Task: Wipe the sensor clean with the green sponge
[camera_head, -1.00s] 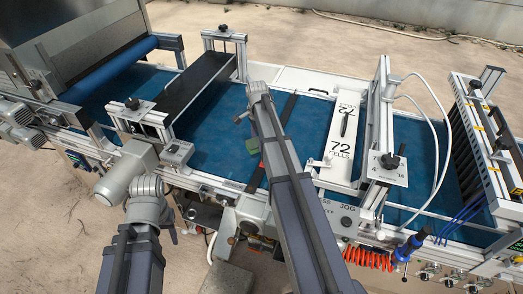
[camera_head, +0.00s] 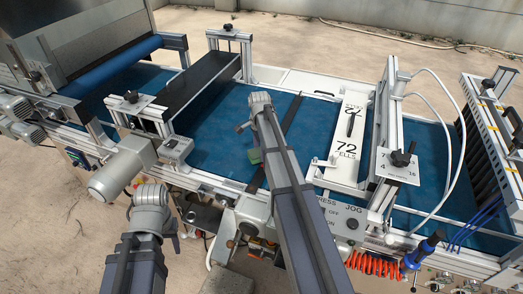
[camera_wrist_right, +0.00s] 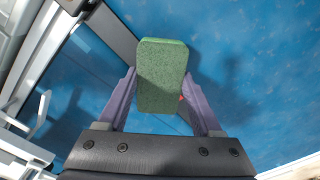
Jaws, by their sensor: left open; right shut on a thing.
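The green sponge (camera_head: 255,156) shows as a small patch beside my right arm in the head view, above the front part of the blue belt. In the right wrist view the sponge (camera_wrist_right: 162,75) is upright between the purple fingers of my right gripper (camera_wrist_right: 160,92), which is shut on it. Beyond it lies blue belt. My left gripper (camera_head: 172,229) is open and empty at the lower left, in front of the machine, partly hidden by its arm. A small grey box with a dark spot (camera_head: 175,149) sits on the front rail; I cannot tell whether it is the sensor.
The blue belt (camera_head: 210,125) runs across the machine. A black bridge (camera_head: 200,88) stands over it at left. A control box marked JOG (camera_head: 345,222) is on the front side.

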